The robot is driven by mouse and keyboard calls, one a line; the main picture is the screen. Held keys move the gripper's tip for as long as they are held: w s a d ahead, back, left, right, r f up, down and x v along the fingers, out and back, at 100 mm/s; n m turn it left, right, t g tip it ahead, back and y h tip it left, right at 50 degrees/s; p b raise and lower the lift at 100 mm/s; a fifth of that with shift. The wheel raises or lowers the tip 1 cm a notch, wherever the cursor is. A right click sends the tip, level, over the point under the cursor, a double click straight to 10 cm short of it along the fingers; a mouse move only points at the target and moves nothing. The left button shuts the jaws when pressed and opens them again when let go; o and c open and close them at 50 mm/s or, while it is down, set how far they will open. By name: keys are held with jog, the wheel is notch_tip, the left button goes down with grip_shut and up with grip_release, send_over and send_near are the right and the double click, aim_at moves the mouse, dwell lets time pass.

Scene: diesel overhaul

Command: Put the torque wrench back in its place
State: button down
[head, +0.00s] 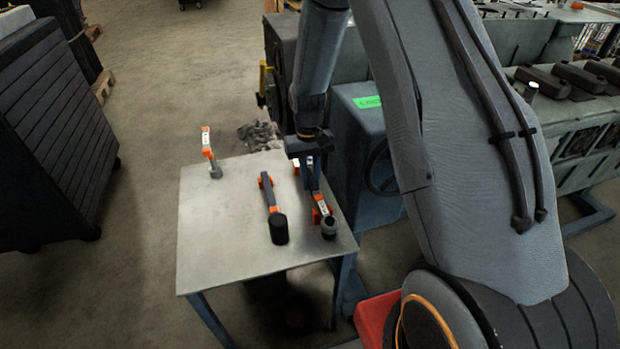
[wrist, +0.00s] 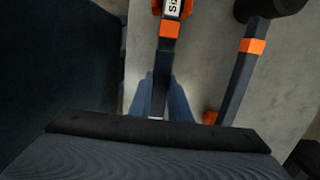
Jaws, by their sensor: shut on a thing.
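The long dark tool with orange bands and a white label, which I take for the torque wrench (head: 318,203), is at the right side of the small metal table. My gripper (head: 309,176) points down over it and is shut on its dark handle. In the wrist view the blue fingers of my gripper (wrist: 167,98) are on both sides of the handle, and the orange band and label of the wrench (wrist: 169,28) show ahead of them. I cannot tell whether the wrench touches the table. Its far end is cut off in the wrist view.
A mallet-like tool with a black head (head: 279,229) lies left of the wrench on the table (head: 235,235). An orange-and-white piece on a grey foot (head: 207,142) stands at the table's left. A blue machine (head: 365,135) stands close behind right. The table's front left is clear.

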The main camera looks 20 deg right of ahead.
jog(key=shift+f, duration=0.45)
jog(key=c, duration=1.6)
grip_release()
jog(key=shift+o, duration=0.2)
jog(key=r, duration=0.2)
jog(key=r+b, duration=0.1)
jog(key=r, duration=0.2)
jog(key=w+r, duration=0.1)
jog(key=r, duration=0.1)
jog(key=shift+r, duration=0.3)
jog(key=shift+s+r, duration=0.25)
jog(key=s+r, duration=0.4)
jog(key=s, duration=0.7)
jog(key=s+r+t, duration=0.1)
jog(key=s+r, duration=0.4)
jog(key=s, duration=0.6)
jog(key=shift+s+a+r, duration=0.2)
jog(key=shift+s+r, duration=0.05)
jog(key=shift+s, duration=0.05)
